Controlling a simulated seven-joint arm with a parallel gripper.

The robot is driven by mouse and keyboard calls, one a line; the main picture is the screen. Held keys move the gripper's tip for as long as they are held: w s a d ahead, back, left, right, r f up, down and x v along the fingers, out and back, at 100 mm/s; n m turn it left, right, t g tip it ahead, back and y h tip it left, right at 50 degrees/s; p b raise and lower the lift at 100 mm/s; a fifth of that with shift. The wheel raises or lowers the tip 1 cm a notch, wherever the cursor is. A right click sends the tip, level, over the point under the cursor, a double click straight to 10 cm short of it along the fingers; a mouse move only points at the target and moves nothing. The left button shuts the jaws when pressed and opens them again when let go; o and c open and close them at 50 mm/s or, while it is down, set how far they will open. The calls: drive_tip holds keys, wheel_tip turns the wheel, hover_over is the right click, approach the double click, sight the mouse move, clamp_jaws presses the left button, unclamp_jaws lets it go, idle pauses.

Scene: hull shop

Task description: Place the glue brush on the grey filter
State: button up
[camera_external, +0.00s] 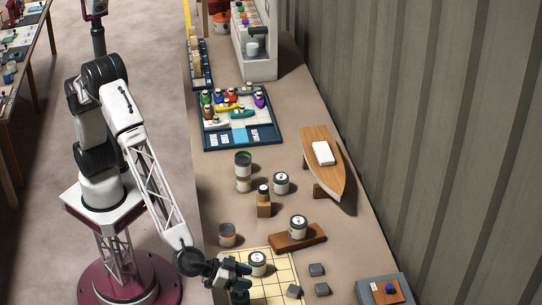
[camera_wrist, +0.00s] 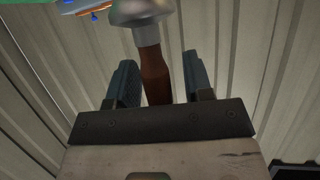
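My gripper (camera_external: 240,283) is low at the front of the bench, pointing to the right, with its dark fingers apart. In the wrist view it is open (camera_wrist: 160,80), and a brown handle (camera_wrist: 154,75) with a pale metal collar and a rounded silvery head (camera_wrist: 140,12) stands between the fingers. A gap shows on the handle's right side. This may be the glue brush; its bristles cannot be made out. Small grey blocks (camera_external: 317,269) (camera_external: 322,289) (camera_external: 293,291) lie right of my gripper. I cannot tell which one is the grey filter.
A can (camera_external: 257,258) stands on the yellow gridded mat (camera_external: 285,268) close behind my gripper. Another can (camera_external: 299,227) sits on a brown board (camera_external: 284,241). A box with a blue knob (camera_external: 384,291) is at the front right. A boat hull (camera_external: 322,178) and corrugated wall bound the right.

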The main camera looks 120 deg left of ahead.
drive_tip(key=shift+r, duration=0.15)
drive_tip(key=shift+s+d+r, duration=0.1)
drive_tip(key=v, duration=1.1)
drive_tip(key=shift+s+d, duration=0.15)
drive_tip(key=shift+s, duration=0.15)
drive_tip(key=shift+r, duration=0.2)
drive_tip(key=s+a+r+m+t+h, duration=0.25)
drive_tip(key=a+r+h, duration=0.2)
drive_tip(key=r, duration=0.55)
drive_tip(key=s+a+r+m+g+h, duration=0.1)
drive_tip(key=s+a+r+m+h, duration=0.15)
drive_tip(key=s, duration=0.35)
drive_tip(key=s+a+r+m+g+h, duration=0.1)
drive_tip(key=s+a+r+h, duration=0.15)
drive_tip(key=s, duration=0.25)
drive_tip(key=s+a+f+g, duration=0.1)
drive_tip(key=s+a+g, duration=0.2)
drive_tip(key=s, duration=1)
drive_tip(key=s+a+f+m+g+y, duration=0.1)
drive_tip(key=s+a+f+g, duration=0.1)
drive_tip(key=s+a, duration=0.5)
drive_tip(key=s+a+f+g, duration=0.1)
drive_tip(key=s+a+g, duration=0.3)
drive_tip(key=s, duration=1.4)
drive_tip(key=shift+s+a+f, duration=0.2)
drive_tip(key=shift+s+a, duration=0.1)
drive_tip(key=shift+a, duration=0.4)
